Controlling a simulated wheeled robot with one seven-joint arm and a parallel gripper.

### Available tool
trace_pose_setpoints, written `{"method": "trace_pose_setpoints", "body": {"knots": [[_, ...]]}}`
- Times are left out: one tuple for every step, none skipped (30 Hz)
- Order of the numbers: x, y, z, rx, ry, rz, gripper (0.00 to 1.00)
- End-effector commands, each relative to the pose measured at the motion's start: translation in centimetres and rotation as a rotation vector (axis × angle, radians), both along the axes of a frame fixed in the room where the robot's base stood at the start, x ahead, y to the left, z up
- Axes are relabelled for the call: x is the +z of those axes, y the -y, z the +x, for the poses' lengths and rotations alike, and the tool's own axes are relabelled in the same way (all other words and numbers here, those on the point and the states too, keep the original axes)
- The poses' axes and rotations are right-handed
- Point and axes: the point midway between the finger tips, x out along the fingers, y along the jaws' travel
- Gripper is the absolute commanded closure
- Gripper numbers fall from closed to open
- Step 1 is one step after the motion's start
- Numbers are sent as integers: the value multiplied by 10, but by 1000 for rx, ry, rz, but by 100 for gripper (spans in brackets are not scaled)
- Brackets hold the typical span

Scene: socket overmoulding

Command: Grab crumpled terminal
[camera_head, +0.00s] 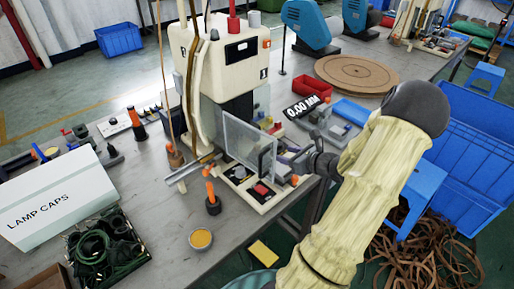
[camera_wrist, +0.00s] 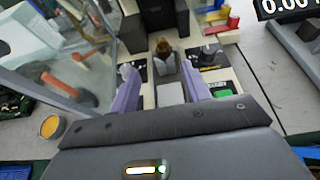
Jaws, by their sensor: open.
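In the wrist view my gripper (camera_wrist: 158,70) is open, its two lilac fingers apart and pointing into the moulding machine's working area. A small brown, shiny piece (camera_wrist: 163,47) stands just beyond the fingertips, between their lines; it may be the crumpled terminal, but it is too small to be sure. A grey block (camera_wrist: 168,65) is below it, between the fingers. In the head view my gripper (camera_head: 284,155) is at the machine's right side, partly hidden by the clear guard and the wrist. The terminal cannot be made out there.
The cream machine (camera_head: 222,48) rises behind its clear guard panel (camera_head: 247,143), close on the gripper's left. An orange-handled tool (camera_head: 212,198) and a yellow-filled cup (camera_head: 201,239) stand in front. Red (camera_head: 312,86) and blue (camera_head: 351,112) trays lie behind right. The table's front edge is near.

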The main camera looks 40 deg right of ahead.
Motion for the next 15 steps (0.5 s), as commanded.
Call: {"method": "trace_pose_setpoints", "body": {"knots": [[-4,-1,9,1,0,3,53],[-6,-1,14,0,1,3,53],[-9,-1,19,-1,1,2,53],[-11,0,24,-3,1,2,53],[-13,-1,29,-2,0,3,53],[-15,-1,35,-3,1,2,53],[-18,-1,40,-4,1,2,53],[-20,-2,45,-4,1,3,53],[-22,-2,51,-4,0,3,53],[-24,-2,56,-4,1,2,53],[-26,-3,61,-4,1,2,53],[-29,-4,67,-4,0,3,53],[-31,-4,71,-4,0,2,53],[-32,-4,75,-5,0,2,53],[-34,-4,80,-5,0,1,53]]}}
